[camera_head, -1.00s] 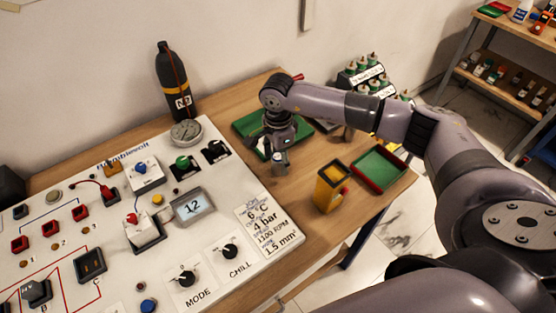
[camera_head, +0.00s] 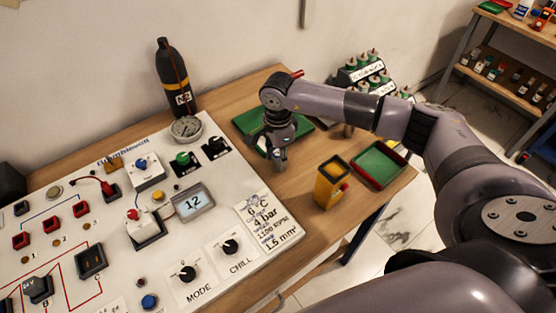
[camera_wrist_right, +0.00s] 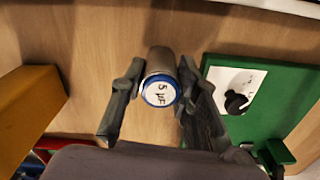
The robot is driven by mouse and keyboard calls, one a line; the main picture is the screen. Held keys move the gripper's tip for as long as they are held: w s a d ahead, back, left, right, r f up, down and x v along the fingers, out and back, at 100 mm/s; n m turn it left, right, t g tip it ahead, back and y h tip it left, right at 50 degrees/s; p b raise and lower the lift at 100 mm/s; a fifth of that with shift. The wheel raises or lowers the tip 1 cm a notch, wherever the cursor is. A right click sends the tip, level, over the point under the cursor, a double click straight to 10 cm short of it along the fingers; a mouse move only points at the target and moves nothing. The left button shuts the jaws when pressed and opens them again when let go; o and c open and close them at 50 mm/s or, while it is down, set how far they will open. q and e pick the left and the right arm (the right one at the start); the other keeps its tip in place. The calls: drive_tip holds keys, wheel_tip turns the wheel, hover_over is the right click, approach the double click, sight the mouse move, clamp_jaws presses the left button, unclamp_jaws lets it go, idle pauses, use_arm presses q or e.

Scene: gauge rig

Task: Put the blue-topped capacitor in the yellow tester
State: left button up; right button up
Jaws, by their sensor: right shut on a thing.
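The blue-topped capacitor (camera_wrist_right: 161,85) is a silver cylinder with a blue rim and a white top marked "5 µF". My right gripper (camera_wrist_right: 153,95) is shut on it, one finger on each side. In the head view my right gripper (camera_head: 279,160) points down over the wooden bench, at the near edge of a green tray, and mostly hides the capacitor. My left gripper is out of view.
A green tray (camera_head: 247,121) lies behind my right gripper. A green tray with red edges (camera_head: 379,165) lies beyond the tester, near the bench's right edge. The white control panel (camera_head: 215,265) fills the left. Bare bench lies between gripper and tester.

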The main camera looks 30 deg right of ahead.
clamp_jaws()
drive_tip(key=shift+r, duration=0.15)
